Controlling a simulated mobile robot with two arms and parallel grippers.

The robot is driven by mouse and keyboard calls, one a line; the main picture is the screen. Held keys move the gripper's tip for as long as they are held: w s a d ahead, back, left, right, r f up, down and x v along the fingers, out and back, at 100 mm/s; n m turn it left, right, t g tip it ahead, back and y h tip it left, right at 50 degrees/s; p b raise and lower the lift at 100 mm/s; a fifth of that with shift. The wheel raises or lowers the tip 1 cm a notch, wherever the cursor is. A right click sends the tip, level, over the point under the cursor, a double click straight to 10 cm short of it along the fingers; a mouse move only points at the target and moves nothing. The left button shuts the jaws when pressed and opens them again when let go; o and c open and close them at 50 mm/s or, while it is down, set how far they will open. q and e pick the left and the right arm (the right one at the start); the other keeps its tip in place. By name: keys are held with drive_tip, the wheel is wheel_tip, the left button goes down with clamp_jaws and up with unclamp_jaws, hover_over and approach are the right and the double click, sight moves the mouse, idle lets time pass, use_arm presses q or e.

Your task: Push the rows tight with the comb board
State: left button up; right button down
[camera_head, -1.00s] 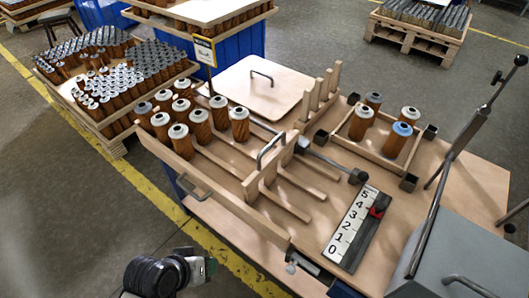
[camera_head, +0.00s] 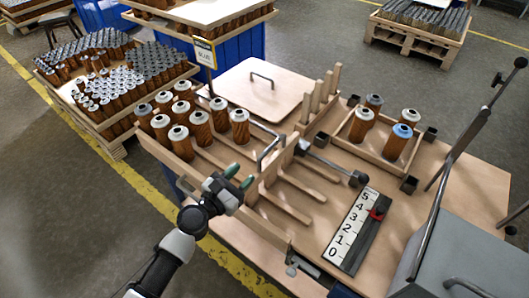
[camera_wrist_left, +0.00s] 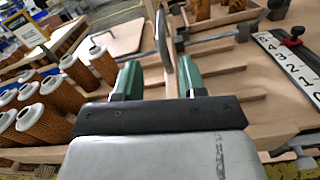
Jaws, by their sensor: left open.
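The comb board (camera_head: 287,152) is an upright wooden bar with long tines on the worktable, with a metal handle (camera_head: 268,150) on its near left side. Several orange-brown filter cartridges (camera_head: 201,129) with pale tops stand in rows at the tines' left end; they also show in the left wrist view (camera_wrist_left: 45,124). My left gripper (camera_head: 239,176), with green fingers, is open just left of the board and below its handle. In the left wrist view, the handle (camera_wrist_left: 163,38) rises ahead between the open fingers (camera_wrist_left: 160,78); contact cannot be told. My right gripper is not in view.
A number scale (camera_head: 352,228) with a red slider lies right of the comb board. A wooden tray (camera_head: 345,139) holds several cartridges, one blue-topped. A flat board with a handle (camera_head: 262,88) lies behind. A grey box (camera_head: 450,255) stands at the front right.

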sight(259, 159)
use_arm(q)
drive_tip(key=x, duration=1)
drive_tip(key=shift+b, duration=0.35)
clamp_jaws()
